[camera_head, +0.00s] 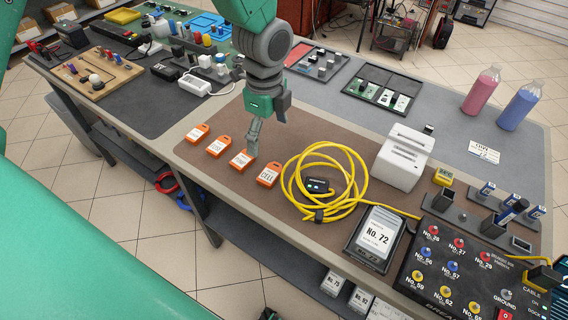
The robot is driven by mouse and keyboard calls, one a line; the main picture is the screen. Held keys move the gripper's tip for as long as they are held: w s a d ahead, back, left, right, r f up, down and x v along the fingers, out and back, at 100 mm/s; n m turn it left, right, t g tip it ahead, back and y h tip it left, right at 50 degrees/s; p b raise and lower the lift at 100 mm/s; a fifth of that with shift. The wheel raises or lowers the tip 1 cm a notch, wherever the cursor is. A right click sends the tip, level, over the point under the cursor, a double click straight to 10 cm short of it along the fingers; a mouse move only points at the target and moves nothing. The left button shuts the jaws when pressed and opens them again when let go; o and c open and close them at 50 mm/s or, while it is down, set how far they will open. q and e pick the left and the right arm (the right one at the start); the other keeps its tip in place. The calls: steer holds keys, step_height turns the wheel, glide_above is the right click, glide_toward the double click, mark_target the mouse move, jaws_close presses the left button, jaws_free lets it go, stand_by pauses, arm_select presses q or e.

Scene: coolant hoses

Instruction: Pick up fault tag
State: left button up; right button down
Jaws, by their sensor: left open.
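A row of several orange tags with white labels lies on the brown mat near the table's front edge. From left to right I see one orange tag (197,133), a second orange tag (218,146), a third orange tag (240,160) and one at the right end (268,175). Their print is too small to tell surely which is the fault tag. My left gripper (252,147) points down just above and beside the third tag. It is open, with nothing seen in it; I cannot tell whether it touches the tag. My right gripper is not in view.
A coiled yellow cable (325,181) lies right of the tags. Beyond it are a white printer (402,158), a No. 72 device (379,237) and a black panel (462,272). A white adapter (196,84) lies left on the dark mat. Bottles (519,106) stand at the back right.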

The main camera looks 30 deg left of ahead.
arm_select(q)
glide_above(271, 173)
steer(key=f, duration=0.6)
steer(key=shift+w+d+f, duration=0.25)
steer(key=shift+w+d, duration=0.05)
steer(key=shift+a+f, duration=0.4)
steer(key=shift+f, duration=0.2)
steer(key=f, duration=0.4)
steer(key=shift+s+a+f, duration=0.1)
steer(key=shift+s+f, duration=0.1)
steer(key=shift+f, duration=0.05)
steer(key=shift+d+f, duration=0.2)
steer(key=shift+f, duration=0.05)
steer(key=shift+d, duration=0.35)
steer(key=c, duration=0.7)
steer(key=shift+a, duration=0.15)
steer(key=c, duration=0.3)
steer(key=shift+a, duration=0.25)
steer(key=shift+c, duration=0.4)
